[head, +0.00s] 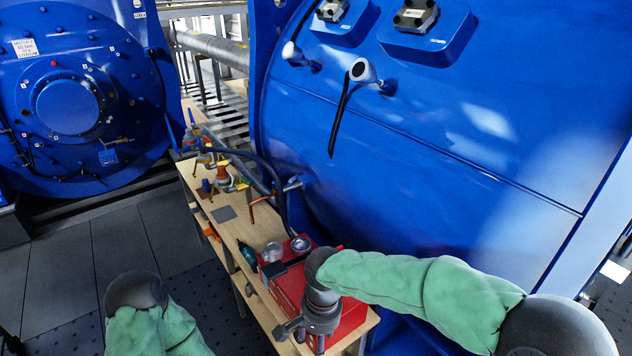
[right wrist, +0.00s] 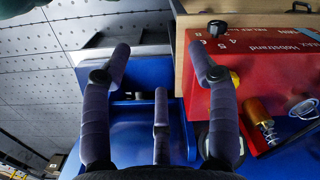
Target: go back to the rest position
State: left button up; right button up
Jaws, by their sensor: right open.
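My right gripper (head: 304,334) reaches in from the right in the head view, pointing down over the near end of the workbench beside the red box (head: 352,318). In the right wrist view my right gripper (right wrist: 160,62) is open with nothing between its fingers. Its right finger overlaps the red box (right wrist: 225,75) there; I cannot tell whether they touch. My left arm shows only at the bottom left of the head view, and its gripper is out of sight.
The narrow wooden workbench (head: 236,228) carries a dark green bottle (head: 247,252) and several small parts farther back. A large blue motor housing (head: 430,150) stands close on the right. Another blue machine (head: 75,100) stands back left. The grey floor (head: 60,260) left of the bench is clear.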

jog(key=s+d+f+n+y, duration=0.1)
jog(key=s+d+f, duration=0.1)
jog(key=f, duration=0.9)
jog(key=s+d+f+n+y, duration=0.1)
jog(key=s+d+f+y, duration=0.15)
jog(key=f, duration=0.75)
jog(key=s+d+f, duration=0.5)
jog(key=s+f, duration=0.3)
jog(key=f, duration=0.2)
jog(key=shift+s+n+t, duration=0.2)
jog(key=shift+n+t, duration=0.1)
jog(key=shift+t, duration=0.1)
